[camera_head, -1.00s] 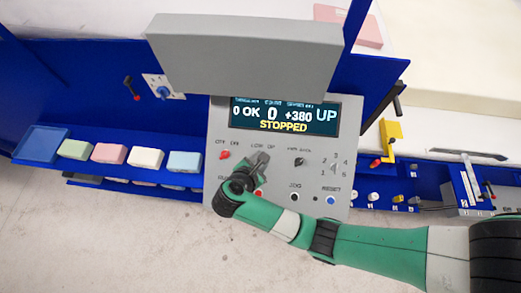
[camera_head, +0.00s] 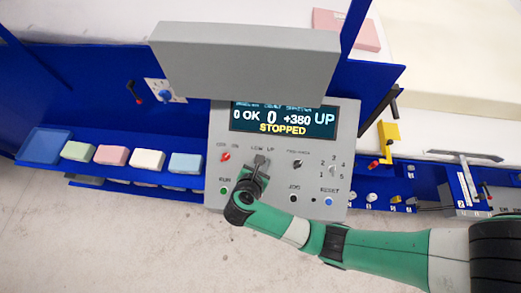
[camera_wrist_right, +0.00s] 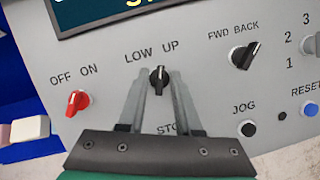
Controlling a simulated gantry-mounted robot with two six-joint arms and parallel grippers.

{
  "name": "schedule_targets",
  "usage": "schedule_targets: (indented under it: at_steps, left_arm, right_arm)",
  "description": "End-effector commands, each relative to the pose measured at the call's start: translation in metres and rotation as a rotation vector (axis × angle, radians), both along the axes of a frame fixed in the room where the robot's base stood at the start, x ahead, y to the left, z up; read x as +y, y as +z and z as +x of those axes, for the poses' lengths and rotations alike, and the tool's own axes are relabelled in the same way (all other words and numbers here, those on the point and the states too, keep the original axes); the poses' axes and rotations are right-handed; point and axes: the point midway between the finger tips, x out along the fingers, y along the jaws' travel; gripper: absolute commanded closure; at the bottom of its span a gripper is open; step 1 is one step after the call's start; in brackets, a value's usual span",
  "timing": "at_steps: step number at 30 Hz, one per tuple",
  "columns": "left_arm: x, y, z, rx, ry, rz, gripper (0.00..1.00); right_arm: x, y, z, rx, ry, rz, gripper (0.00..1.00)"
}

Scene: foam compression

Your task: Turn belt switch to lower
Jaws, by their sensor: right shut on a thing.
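The belt switch is a black knob (camera_wrist_right: 159,80) under the labels LOW and UP on the grey control panel (camera_head: 215,140). In the right wrist view its pointer stands about upright, and the fingers of my right gripper (camera_wrist_right: 160,85) are on either side of it, shut on the knob. In the head view my right gripper (camera_head: 260,162) reaches the panel at the LOW UP label and hides most of the knob. The display (camera_head: 283,118) reads UP and STOPPED. My left gripper is not in view.
A red OFF ON knob (camera_wrist_right: 77,102) is left of the belt switch and a black FWD BACK knob (camera_wrist_right: 244,55) is right of it. JOG (camera_head: 293,198) and blue RESET (camera_head: 329,201) buttons sit lower. Several foam blocks (camera_head: 148,159) lie on a blue shelf at left.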

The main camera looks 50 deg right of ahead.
Motion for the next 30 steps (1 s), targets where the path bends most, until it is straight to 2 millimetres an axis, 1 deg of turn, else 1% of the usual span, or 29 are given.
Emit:
schedule_targets:
  at_steps: [1, 18, 24, 30]
  left_arm:
    - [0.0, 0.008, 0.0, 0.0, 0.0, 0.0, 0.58]
    - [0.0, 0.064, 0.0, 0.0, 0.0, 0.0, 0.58]
    - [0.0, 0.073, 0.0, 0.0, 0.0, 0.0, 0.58]
    - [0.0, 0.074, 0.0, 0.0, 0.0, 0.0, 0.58]
  right_arm:
    - [0.0, 0.004, -0.001, 0.02, 0.037, -0.014, 1.0]
    - [-0.001, 0.005, -0.002, 0.258, 0.499, -0.167, 1.0]
    - [-0.002, 0.003, -0.002, 0.333, 0.652, -0.218, 1.0]
    - [-0.002, 0.002, -0.001, 0.395, 0.776, -0.261, 1.0]
